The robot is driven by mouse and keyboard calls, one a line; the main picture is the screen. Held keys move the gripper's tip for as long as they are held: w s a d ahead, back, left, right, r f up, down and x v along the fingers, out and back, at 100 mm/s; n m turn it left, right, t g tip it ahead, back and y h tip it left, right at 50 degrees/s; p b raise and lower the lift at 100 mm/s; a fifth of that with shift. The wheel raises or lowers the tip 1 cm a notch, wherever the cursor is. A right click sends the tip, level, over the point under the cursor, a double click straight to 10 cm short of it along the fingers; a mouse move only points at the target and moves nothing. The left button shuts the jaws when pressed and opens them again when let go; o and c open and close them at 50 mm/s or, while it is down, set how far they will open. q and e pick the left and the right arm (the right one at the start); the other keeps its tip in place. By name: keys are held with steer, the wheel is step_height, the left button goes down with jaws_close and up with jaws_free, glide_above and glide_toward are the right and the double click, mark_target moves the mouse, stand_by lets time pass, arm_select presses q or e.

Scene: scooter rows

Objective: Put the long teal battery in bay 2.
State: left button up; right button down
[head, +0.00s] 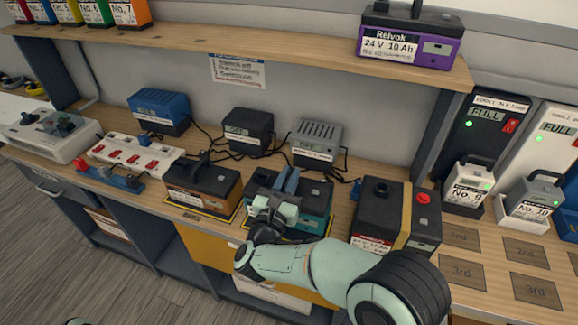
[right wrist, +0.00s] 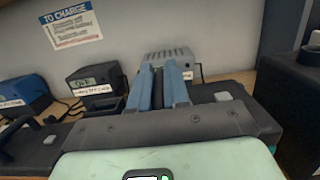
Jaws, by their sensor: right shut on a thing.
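The long teal battery (head: 318,212), with a dark top, stands upright at the middle of the bench, over a yellow-edged spot (head: 246,221). My right gripper (head: 289,182) comes down over it, its blue fingers shut on its dark handle. In the right wrist view, the fingers (right wrist: 165,88) close on a dark bar, with the battery's dark top (right wrist: 225,97) around them. My arm hides the battery's front and any bay label there, so I cannot read the bay number or tell whether its base is fully down. My left gripper is not in view.
A brown battery (head: 203,187) stands close on the left, a large dark battery (head: 392,212) close on the right. Chargers (head: 249,131) with cables line the back. A shelf (head: 300,52) overhangs the bench, carrying a purple battery (head: 410,37). Marked squares (head: 461,271) at right are empty.

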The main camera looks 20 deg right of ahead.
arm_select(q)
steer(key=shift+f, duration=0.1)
arm_select(e)
steer(key=shift+f, duration=2)
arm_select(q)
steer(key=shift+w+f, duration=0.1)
arm_select(e)
steer(key=c, duration=1.1)
jaws_free()
steer(key=shift+f, duration=0.2)
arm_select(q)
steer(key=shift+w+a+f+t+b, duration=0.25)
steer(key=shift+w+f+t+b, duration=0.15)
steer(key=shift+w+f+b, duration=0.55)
arm_select(e)
steer(key=v, duration=1.2)
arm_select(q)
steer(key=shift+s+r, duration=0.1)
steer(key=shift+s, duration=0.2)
